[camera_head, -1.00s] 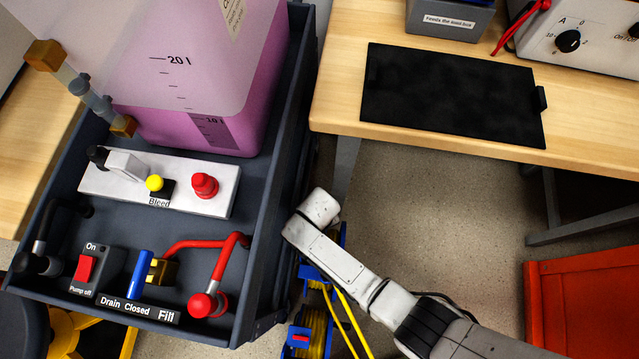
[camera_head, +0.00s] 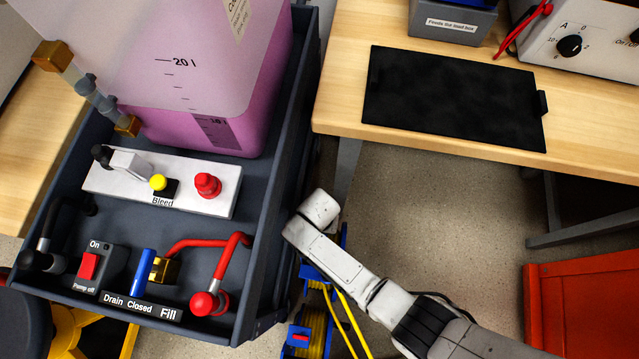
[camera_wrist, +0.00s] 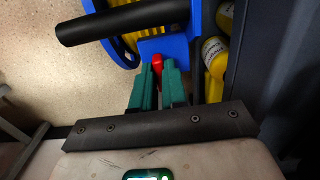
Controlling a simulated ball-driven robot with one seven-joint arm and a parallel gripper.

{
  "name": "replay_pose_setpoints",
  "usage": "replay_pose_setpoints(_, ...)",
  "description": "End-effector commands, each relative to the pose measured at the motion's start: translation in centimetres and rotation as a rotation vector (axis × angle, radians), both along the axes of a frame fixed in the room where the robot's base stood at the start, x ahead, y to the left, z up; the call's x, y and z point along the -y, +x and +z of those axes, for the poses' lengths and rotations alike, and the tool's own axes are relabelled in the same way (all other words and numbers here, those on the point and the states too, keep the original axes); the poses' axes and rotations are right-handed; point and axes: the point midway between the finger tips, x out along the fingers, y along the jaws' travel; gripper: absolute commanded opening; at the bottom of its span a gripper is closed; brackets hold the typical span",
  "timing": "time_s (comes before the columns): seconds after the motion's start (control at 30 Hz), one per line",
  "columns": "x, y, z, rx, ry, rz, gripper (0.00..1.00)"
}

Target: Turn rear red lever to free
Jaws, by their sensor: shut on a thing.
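In the wrist view, the two green fingers of my gripper (camera_wrist: 158,88) are closed around a short red lever (camera_wrist: 157,63). The lever stands in front of a blue reel frame (camera_wrist: 172,46) with yellow cable on it. In the head view my arm hangs over the blue reels (camera_head: 337,242) beside the cart, and my fingers are hidden below it. Another small red part (camera_head: 299,338) shows on the nearer blue reel. I see no legible mark for the lever's setting.
A black bar (camera_wrist: 120,22) crosses the wrist view close above the fingers. Yellow bottles (camera_wrist: 215,52) stand right of the reel by a dark wall. The grey cart (camera_head: 262,235) is left of my arm, the wooden bench (camera_head: 335,105) behind, a red cabinet (camera_head: 585,300) right.

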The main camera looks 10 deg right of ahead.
Motion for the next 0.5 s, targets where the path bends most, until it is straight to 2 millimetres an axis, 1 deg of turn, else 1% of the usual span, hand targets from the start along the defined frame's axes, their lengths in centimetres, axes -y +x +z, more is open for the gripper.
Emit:
replay_pose_setpoints(0.43, 0.01, -0.03, -0.03, -0.001, 0.0, -0.012, 0.0)
replay_pose_setpoints(0.47, 0.02, -0.04, -0.03, -0.001, 0.0, -0.012, 0.15)
replay_pose_setpoints(0.5, 0.02, -0.03, -0.03, -0.001, 0.0, -0.011, 0.18)
